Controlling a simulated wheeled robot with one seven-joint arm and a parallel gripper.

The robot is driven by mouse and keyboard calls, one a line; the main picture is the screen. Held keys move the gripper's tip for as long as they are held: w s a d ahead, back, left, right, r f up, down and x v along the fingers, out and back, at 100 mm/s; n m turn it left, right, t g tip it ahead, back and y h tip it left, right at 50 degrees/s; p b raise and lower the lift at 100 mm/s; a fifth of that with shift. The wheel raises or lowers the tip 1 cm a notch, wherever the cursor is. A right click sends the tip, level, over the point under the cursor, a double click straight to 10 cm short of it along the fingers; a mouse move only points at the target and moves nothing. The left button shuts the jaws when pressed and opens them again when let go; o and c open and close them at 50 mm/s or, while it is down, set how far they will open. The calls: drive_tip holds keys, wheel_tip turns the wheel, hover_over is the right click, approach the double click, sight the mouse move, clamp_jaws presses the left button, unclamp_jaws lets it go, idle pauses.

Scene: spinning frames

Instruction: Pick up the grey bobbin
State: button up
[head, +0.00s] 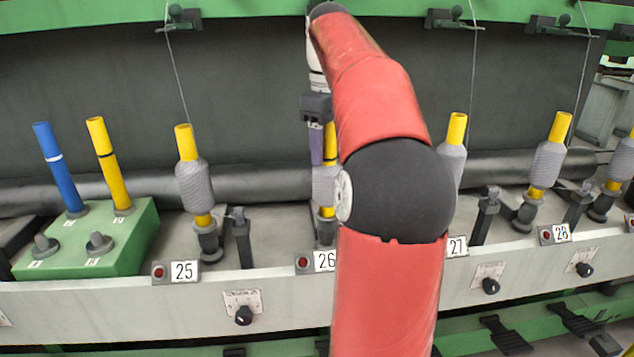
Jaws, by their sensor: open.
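Several bobbins with grey yarn wound on yellow tubes stand on spindles along the machine. One grey bobbin (194,185) is at station 25, slightly tilted. Another grey bobbin (324,188) is at station 26, partly hidden behind my red arm. A third (453,160) at station 27 is also partly covered by my arm, and one (547,160) stands at station 28. My gripper (318,160) points down at the top of the station 26 bobbin, with a purple finger beside its yellow tube. The jaws are open; the other finger and the exact gap are hidden.
A green block (140,240) at the left holds a blue tube (57,165), a yellow tube (108,160) and two empty grey pegs. Dark posts stand beside the spindles. A long grey roller (260,184) runs behind the bobbins, and thin threads hang from the green rail above.

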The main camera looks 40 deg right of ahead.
drive_tip(key=shift+r, duration=0.1)
clamp_jaws()
idle(0.4)
